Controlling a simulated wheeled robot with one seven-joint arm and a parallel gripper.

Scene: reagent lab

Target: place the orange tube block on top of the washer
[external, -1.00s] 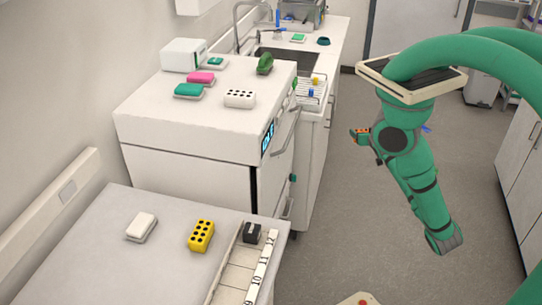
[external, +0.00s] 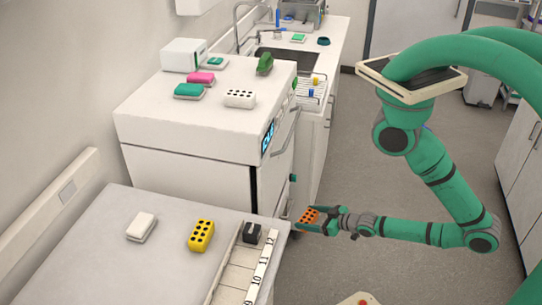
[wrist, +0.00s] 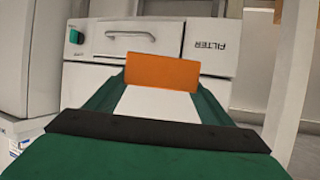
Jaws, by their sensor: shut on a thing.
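The orange tube block (external: 310,216), with dark holes in its top, is held between the fingers of my gripper (external: 311,220). In the wrist view the orange block (wrist: 162,72) shows between the green fingers. The gripper is in the air, just right of the near bench's right edge and in front of the washer. The washer (external: 190,125) is the white cabinet with a small blue display. Its flat top lies higher in the picture, up and left of the gripper.
On the washer top stand a white tube block (external: 240,98), a teal box (external: 189,91), a pink box (external: 201,78), a green object (external: 265,64) and a white device (external: 183,55). The top's front area is clear. The near bench holds a yellow block (external: 201,235) and a numbered rack (external: 235,275).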

